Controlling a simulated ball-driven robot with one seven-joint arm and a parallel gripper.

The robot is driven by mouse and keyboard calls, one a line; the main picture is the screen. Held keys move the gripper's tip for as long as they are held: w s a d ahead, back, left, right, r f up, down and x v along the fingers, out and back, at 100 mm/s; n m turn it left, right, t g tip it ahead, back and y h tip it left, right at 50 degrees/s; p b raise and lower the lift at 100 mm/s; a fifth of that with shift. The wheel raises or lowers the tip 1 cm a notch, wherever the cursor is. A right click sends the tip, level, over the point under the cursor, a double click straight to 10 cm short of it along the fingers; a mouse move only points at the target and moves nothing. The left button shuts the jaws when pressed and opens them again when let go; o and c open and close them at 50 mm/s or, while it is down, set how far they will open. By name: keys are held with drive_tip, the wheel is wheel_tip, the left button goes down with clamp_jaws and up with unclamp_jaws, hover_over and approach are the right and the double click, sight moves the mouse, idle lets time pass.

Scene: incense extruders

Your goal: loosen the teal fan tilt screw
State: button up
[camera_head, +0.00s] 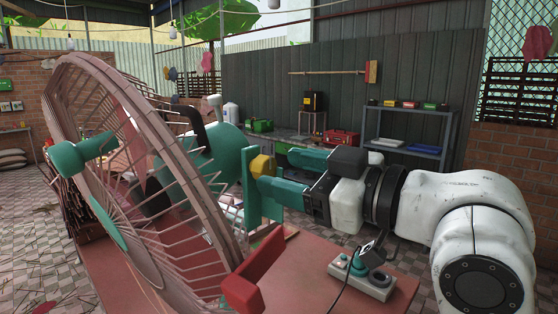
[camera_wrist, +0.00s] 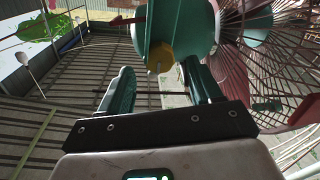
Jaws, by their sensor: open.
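The teal fan (camera_head: 215,150) has a large pinkish wire cage and a teal motor housing, which also shows in the wrist view (camera_wrist: 185,22). A yellow knob, which looks like the tilt screw (camera_head: 262,166), sits on the teal upright bracket (camera_head: 249,188) behind the cage. It also shows in the wrist view (camera_wrist: 160,58). My gripper (camera_head: 276,174) comes from the right with its teal fingers open. In the wrist view (camera_wrist: 158,75) the knob lies between the fingertips, at or just beyond their ends. I cannot tell whether either finger touches it.
The wire cage (camera_head: 110,170) fills the left. Below my gripper is a reddish table (camera_head: 300,282) with a white switch box (camera_head: 362,282) and its cable. A red block-like part (camera_head: 255,275) stands near the cage. A shelf (camera_head: 410,145) is farther back.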

sight(264, 168)
drive_tip(key=shift+x, duration=1.3)
drive_tip(key=shift+c, duration=0.3)
drive_tip(key=c, duration=1)
